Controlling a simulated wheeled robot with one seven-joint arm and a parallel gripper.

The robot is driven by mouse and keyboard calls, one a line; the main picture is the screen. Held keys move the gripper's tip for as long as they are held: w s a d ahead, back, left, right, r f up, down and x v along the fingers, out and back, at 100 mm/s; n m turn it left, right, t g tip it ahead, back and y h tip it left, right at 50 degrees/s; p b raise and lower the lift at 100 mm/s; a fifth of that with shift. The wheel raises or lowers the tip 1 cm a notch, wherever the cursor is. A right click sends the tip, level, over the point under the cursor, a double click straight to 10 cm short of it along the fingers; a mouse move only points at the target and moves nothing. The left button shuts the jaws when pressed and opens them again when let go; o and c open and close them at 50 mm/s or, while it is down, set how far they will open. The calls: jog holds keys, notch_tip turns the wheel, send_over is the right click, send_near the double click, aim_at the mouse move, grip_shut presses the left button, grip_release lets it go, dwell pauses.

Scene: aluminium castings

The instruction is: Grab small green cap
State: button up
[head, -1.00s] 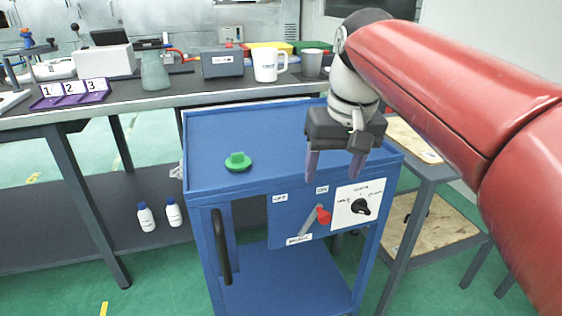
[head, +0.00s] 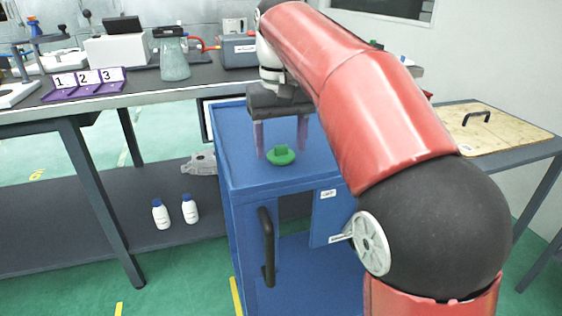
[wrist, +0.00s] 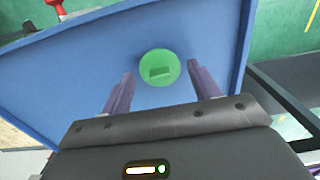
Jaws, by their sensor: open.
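The small green cap (head: 281,155) is a round disc with a raised grip tab. It lies flat on the top of the blue cabinet (head: 240,150). My gripper (head: 281,153) is open and points down, with its purple fingers apart over the cap's area. In the wrist view the cap (wrist: 159,67) shows ahead of and between the two fingertips (wrist: 161,75). No contact between the fingers and the cap is visible.
A dark workbench behind holds a purple numbered rack (head: 86,84), a grey-green flask (head: 174,60) and a grey box (head: 238,52). Two white bottles (head: 175,211) stand on its lower shelf. A table with a wooden board (head: 495,128) stands at right.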

jog(key=shift+f, duration=0.65)
jog(key=c, duration=0.8)
